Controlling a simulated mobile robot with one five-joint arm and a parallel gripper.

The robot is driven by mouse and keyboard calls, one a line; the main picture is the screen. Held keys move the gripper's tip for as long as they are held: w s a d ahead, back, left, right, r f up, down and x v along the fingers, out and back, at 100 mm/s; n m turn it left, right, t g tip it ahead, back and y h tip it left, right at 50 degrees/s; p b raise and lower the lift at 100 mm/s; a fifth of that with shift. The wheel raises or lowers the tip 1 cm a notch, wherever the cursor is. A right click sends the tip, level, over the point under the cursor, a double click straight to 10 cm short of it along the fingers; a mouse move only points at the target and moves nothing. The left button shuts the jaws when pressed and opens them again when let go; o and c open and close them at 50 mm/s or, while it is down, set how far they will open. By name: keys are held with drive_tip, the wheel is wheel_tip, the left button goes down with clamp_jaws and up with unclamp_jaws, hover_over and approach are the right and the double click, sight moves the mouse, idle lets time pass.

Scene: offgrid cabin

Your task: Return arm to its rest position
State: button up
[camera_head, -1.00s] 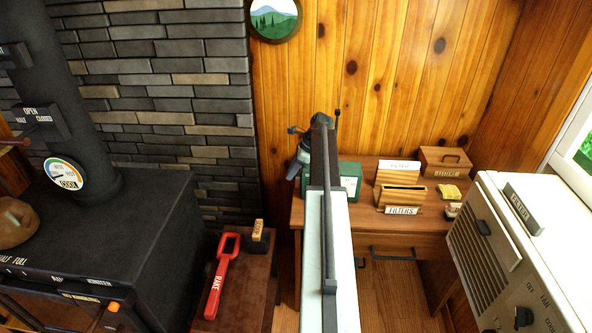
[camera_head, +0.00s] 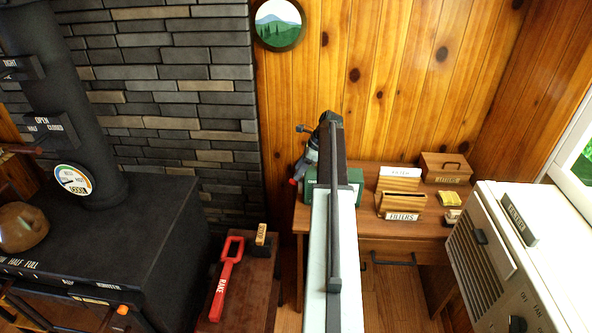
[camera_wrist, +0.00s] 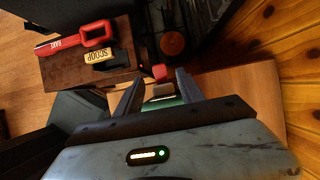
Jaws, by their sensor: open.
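My arm reaches forward over the middle of the head view, and my gripper (camera_head: 299,163) is mostly hidden at its far end, near the left edge of the wooden desk (camera_head: 345,228). In the wrist view my gripper (camera_wrist: 159,88) shows two dark fingers spread apart with nothing held between them. A green box (camera_head: 357,178) on the desk is partly hidden behind my arm; a green surface also shows between the fingers in the wrist view.
A black stove (camera_head: 110,240) stands left. A brown stand (camera_head: 250,292) bears a red rake (camera_head: 226,282) and a scoop (camera_head: 261,235). The desk holds a filters box (camera_head: 402,203) and a lidded wooden box (camera_head: 446,168). A white appliance (camera_head: 530,250) stands right.

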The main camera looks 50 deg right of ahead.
drive_tip(key=p+v, duration=0.2)
drive_tip(key=v, duration=0.1)
drive_tip(key=shift+s+d+r, duration=0.1)
drive_tip(key=shift+r, duration=0.25)
drive_tip(key=shift+f, duration=0.1)
drive_tip(key=w+a+f+n+g, duration=0.15)
drive_tip(key=a+n, duration=0.25)
drive_tip(key=a, duration=0.5)
drive_tip(key=w+a+n, duration=0.2)
drive_tip(key=a+n, duration=0.1)
drive_tip(key=a, duration=0.5)
drive_tip(key=w+a+n+g, duration=0.15)
drive_tip(key=a+n, duration=0.25)
drive_tip(key=a, duration=0.5)
drive_tip(key=s+a+n+h, duration=0.1)
drive_tip(key=s+a+n, duration=0.3)
drive_tip(key=a+n, duration=0.4)
drive_tip(key=s+a+f+n+g+h, duration=0.1)
drive_tip(key=s+a+n, duration=0.3)
drive_tip(key=a, duration=1.7)
drive_tip(key=n+h, duration=0.1)
drive_tip(key=n, duration=0.4)
